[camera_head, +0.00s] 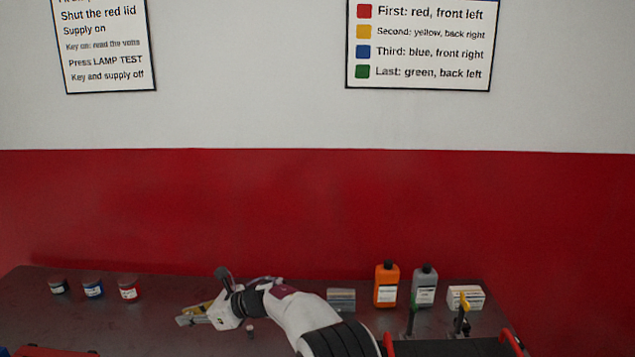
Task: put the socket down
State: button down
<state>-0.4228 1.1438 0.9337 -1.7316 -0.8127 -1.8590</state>
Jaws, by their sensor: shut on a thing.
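My gripper (192,317) is at the left of the workbench, reaching in from the lower middle with its fingers pointing left, low over the bench top. It is shut on the socket, which is too small and too covered by the fingers to make out. A yellowish part shows beside the fingers; I cannot tell what it belongs to. Whether the held socket touches the bench cannot be told. A small grey cylinder (250,331) stands on the bench just below my wrist, apart from the fingertips.
Three small jars, dark (58,287), blue (93,288) and red (129,291), stand at the back left. An orange bottle (386,286), a grey bottle (424,287) and a pale box (466,297) stand at the back right. The bench (150,325) left of my gripper is clear.

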jog(key=w+d+r+m+t+h, duration=0.1)
jog(key=d+r+m+t, duration=0.2)
jog(key=d, duration=1.4)
jog(key=d+r+m+t+h, duration=0.2)
jog(key=d+r+m+t, duration=0.15)
jog(key=d, duration=1.45)
jog(key=s+d+m+t+h, duration=0.1)
jog(key=s+d, duration=0.5)
jog(key=d, duration=0.1)
jog(key=s+d+m+t+h, duration=0.1)
jog(key=s+d+m+h, duration=0.1)
jog(key=s+d, duration=0.4)
jog(key=s+d+m+t+h, duration=0.1)
jog(key=s+d+m+h, duration=0.1)
jog(key=s+d, duration=0.4)
jog(key=shift+d+r, duration=0.2)
jog(key=shift+d, duration=0.8)
jog(key=shift+d+r, duration=0.2)
jog(key=shift+d, duration=0.8)
jog(key=shift+s+d+m+h, duration=0.25)
jog(key=shift+s+h, duration=0.05)
jog(key=shift+s, duration=0.1)
